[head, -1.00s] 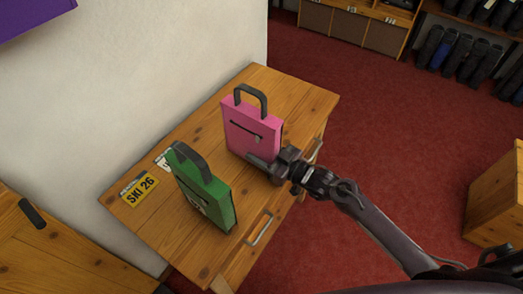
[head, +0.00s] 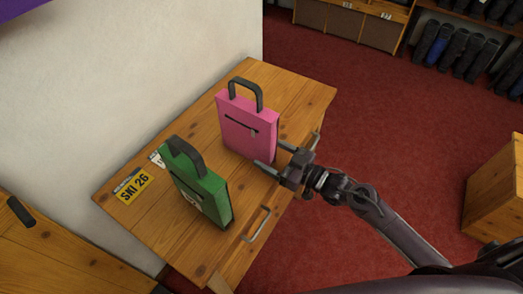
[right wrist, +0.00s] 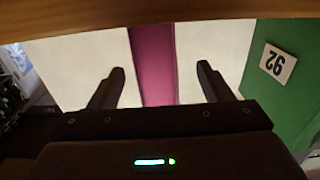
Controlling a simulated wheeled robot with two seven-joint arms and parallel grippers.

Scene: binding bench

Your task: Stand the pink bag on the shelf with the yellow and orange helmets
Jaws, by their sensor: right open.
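The pink bag (head: 247,125) stands upright on the wooden bench, its dark handle up and a dark zip on its front. My right gripper (head: 271,160) is open beside the bag's lower right part, its fingers pointing at it. In the right wrist view the bag's narrow pink side (right wrist: 152,65) shows ahead, between the two open fingertips (right wrist: 162,80). The bag is not gripped. My left gripper is not in view. The shelf with the yellow and orange helmets is not in view.
A green bag (head: 203,193) with a dark handle stands nearer on the bench (head: 290,92); its numbered tag (right wrist: 278,62) shows in the right wrist view. A yellow "SKI 26" card (head: 133,187) lies at the wall side. Boot racks (head: 455,50) stand across the red floor.

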